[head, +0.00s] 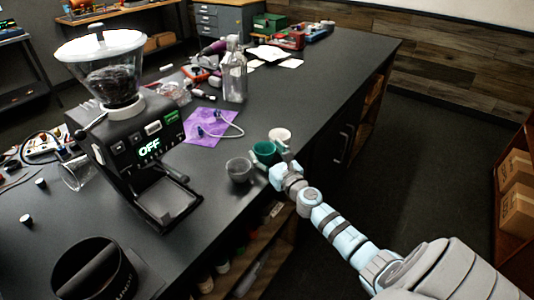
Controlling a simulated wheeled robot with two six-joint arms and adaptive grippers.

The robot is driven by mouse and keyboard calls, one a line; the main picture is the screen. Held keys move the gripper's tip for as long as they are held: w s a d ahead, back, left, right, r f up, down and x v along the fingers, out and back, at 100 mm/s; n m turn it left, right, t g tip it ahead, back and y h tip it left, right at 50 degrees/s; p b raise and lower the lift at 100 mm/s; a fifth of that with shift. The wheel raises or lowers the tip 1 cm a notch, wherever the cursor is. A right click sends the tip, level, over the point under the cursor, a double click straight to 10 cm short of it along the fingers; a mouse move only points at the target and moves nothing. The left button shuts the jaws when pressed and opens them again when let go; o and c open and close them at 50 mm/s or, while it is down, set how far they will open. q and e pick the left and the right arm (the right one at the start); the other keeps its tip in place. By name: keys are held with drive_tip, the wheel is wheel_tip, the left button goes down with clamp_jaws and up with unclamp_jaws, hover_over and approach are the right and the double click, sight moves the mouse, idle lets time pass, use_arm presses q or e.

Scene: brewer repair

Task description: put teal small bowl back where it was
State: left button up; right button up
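The teal small bowl (264,150) is near the right edge of the dark workbench. My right gripper (276,161) is right at its near side, with a finger beside its right rim. The fingers are small and partly overlap the bowl, so I cannot tell whether they grip it or whether it rests on the bench. A cream-white bowl (280,135) is just behind the teal one, and a grey, see-through-looking cup (239,169) stands to its left. My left gripper is not in view.
A black grinder (140,140) showing "OFF" stands at left, with a round black knock box (92,272) in front. The bench (320,85) is clear at back right.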

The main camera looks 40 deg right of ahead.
drive_tip(key=shift+r, duration=0.1)
drive_tip(key=shift+s+r, duration=0.1)
drive_tip(key=s+a, duration=0.2)
drive_tip(key=s, duration=0.9)
drive_tip(key=s+d+f+m+g, duration=0.1)
drive_tip(key=s+f+m+g, duration=0.35)
drive_tip(key=f, duration=0.65)
drive_tip(key=s+d+f+m+g+h, duration=0.1)
drive_tip(key=s+f+m+g, duration=0.1)
drive_tip(key=s+f+m, duration=0.55)
drive_tip(key=s+d+f+m+g, duration=0.1)
drive_tip(key=s+f+m+g, duration=0.45)
drive_tip(key=f, duration=0.85)
drive_tip(key=s+a+f+m+g+y, duration=0.1)
drive_tip(key=s+a+f+m+g, duration=0.1)
drive_tip(key=s+a+f+m, duration=0.5)
drive_tip(key=s+a+f+m+g+y, duration=0.2)
drive_tip(key=s+a+f+m, duration=0.5)
drive_tip(key=s, duration=0.7)
drive_tip(key=shift+s+a+f+m+g+b, duration=0.25)
drive_tip(key=shift+a+f+m+g+b, duration=0.1)
drive_tip(key=shift+a+m, duration=0.75)
